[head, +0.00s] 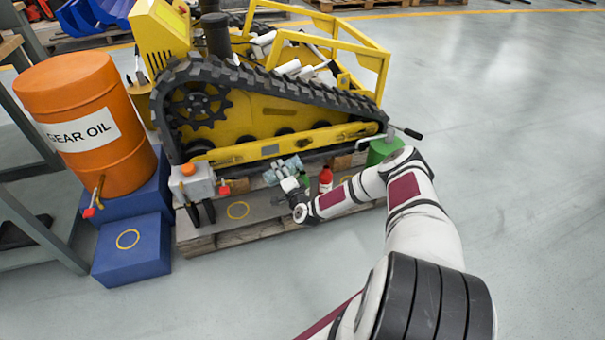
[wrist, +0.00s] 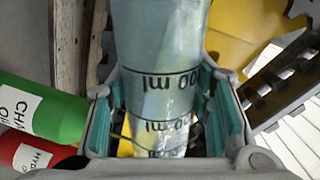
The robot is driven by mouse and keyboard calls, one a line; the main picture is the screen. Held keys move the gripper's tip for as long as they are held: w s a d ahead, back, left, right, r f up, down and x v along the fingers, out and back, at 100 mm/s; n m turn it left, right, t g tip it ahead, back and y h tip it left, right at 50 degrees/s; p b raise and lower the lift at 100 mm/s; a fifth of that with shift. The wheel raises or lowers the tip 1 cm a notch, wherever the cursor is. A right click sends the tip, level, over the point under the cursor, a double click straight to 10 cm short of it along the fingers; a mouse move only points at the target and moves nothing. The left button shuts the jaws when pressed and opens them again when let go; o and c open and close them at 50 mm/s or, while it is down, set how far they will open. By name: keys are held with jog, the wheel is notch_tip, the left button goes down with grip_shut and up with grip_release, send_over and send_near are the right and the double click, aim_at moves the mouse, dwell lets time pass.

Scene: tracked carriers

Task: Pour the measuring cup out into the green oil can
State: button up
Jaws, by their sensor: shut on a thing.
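My gripper (head: 288,180) is shut on the measuring cup (head: 275,173), low in front of the yellow tracked carrier. In the wrist view the clear, bluish cup (wrist: 158,60) with black ml marks sits between the teal finger pads; its marks appear upside down. In the head view it looks tilted; whether liquid is inside I cannot tell. A green container labelled CHAIN O... (wrist: 38,108) lies left of the gripper in the wrist view; its opening is out of view.
A red bottle (head: 325,179) stands right of my gripper on the pallet (head: 215,236). The carrier's track (head: 285,90) is close behind. An orange gear oil drum (head: 85,120) stands on blue blocks. The right floor is clear.

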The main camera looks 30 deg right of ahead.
jog(key=shift+d+r+m+y+b, duration=0.15)
jog(key=shift+r+m+b, duration=0.4)
jog(key=shift+m, duration=0.15)
jog(key=shift+d+r+m+y+b, duration=0.1)
jog(key=shift+r+m+y+b, duration=0.05)
jog(key=shift+r+m+b, duration=0.45)
dwell(5.5)
jog(key=shift+a+f+p, duration=0.2)
jog(key=shift+f+p, duration=0.05)
jog(key=shift+p, duration=0.3)
notch_tip(320, 180, down, 3)
jog(key=n, duration=0.2)
jog(key=n+p, duration=0.1)
jog(key=shift+a+r+n+h, duration=0.15)
jog(key=shift+n+h, duration=0.25)
jog(key=shift+f+n+b, duration=0.5)
jog(key=shift+f+n, duration=0.2)
jog(key=shift+f, duration=0.1)
notch_tip(320, 180, down, 6)
jog(key=a+n+t+h+b, duration=0.1)
jog(key=n+b, duration=0.5)
jog(key=n, duration=0.5)
jog(key=shift+w+a+f+h, duration=0.15)
jog(key=shift+w+a+h, duration=0.05)
jog(key=shift+h, duration=0.1)
